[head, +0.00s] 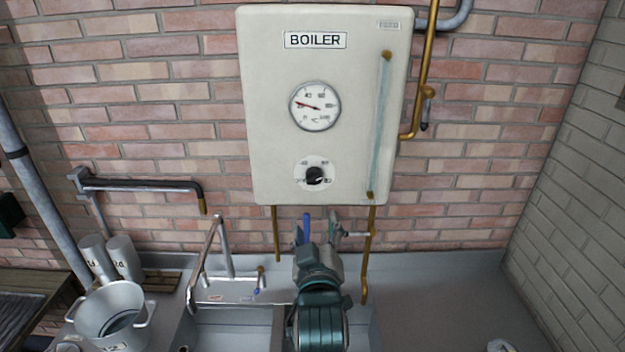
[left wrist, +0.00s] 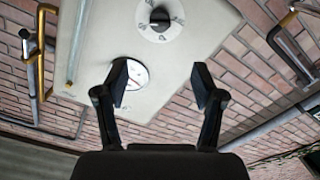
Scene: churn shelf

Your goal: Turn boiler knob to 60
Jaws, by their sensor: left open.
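The cream boiler (head: 275,75) hangs on the brick wall. Its black knob (head: 315,176) sits on a round pale dial low on the front; the pointer setting is too small to read surely. Above it is a round gauge (head: 315,106) with a red needle pointing left. My left gripper (head: 318,222) is open and empty, below the boiler's lower edge in the head view, apart from the knob. In the left wrist view the open fingers (left wrist: 160,85) frame part of the gauge, and the knob (left wrist: 160,19) shows beyond them at the top. My right gripper is out of view.
Brass pipes (head: 424,80) run at the boiler's right side and below it. A sink with a tall faucet (head: 225,250) lies below left. The counter (head: 440,300) at right is mostly clear.

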